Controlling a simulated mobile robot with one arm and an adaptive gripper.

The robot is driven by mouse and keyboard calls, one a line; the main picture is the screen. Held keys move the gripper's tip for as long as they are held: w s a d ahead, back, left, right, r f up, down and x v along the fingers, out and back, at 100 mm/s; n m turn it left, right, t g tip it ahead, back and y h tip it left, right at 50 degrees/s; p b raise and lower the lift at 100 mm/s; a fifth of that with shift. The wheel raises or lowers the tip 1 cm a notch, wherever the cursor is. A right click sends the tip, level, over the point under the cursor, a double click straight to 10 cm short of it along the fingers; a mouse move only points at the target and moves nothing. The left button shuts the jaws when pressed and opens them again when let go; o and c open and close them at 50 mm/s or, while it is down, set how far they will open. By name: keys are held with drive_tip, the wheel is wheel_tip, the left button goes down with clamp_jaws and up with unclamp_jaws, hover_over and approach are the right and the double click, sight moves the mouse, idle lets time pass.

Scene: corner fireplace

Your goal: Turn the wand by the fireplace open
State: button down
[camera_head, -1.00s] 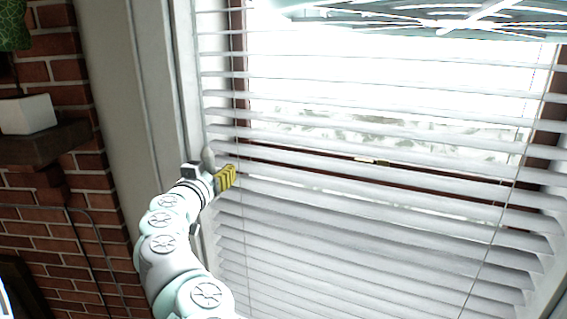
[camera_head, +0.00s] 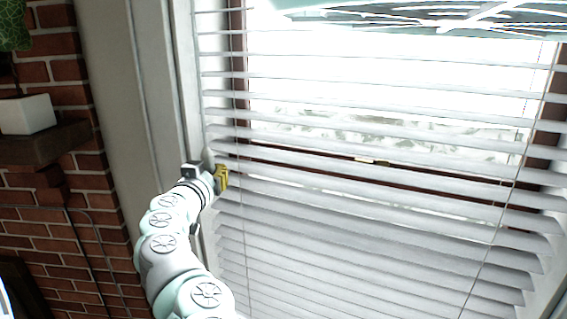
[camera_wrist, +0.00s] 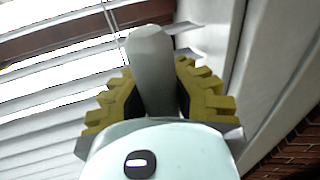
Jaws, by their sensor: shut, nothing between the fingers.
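The wand (camera_wrist: 150,60) is a smooth grey rod with a rounded end. In the wrist view it rises in line with my gripper, with yellow ribbed fingers on either side. In the head view only a small grey part of the wand (camera_head: 208,157) shows, at the left edge of the blind, just behind my gripper (camera_head: 221,177). My gripper is shut, with nothing held; the wand hides the place where the fingertips meet. The white blind (camera_head: 380,215) hangs over the window, its slats tilted with bright gaps in the upper half.
The pale window frame (camera_head: 150,90) stands left of the blind, close to my gripper. A brick wall (camera_head: 55,190) with a dark mantel (camera_head: 45,143) and a white block (camera_head: 27,115) is farther left. Thin cords (camera_head: 500,210) run down the right of the blind.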

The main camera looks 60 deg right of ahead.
drive_tip(key=shift+f+b, duration=0.1)
drive_tip(key=shift+b, duration=0.45)
drive_tip(key=shift+s+r+m+g+h+b, duration=0.2)
drive_tip(key=shift+m+g+h+b, duration=0.6)
drive_tip(key=shift+b, duration=0.9)
drive_tip(key=shift+r+y, duration=0.1)
drive_tip(key=shift+y, duration=0.2)
drive_tip(key=c, duration=0.8)
unclamp_jaws()
drive_tip(key=shift+f+g, duration=0.2)
drive_tip(key=shift+g, duration=0.1)
drive_tip(key=shift+a, duration=0.15)
drive_tip(key=shift+v, duration=3.6)
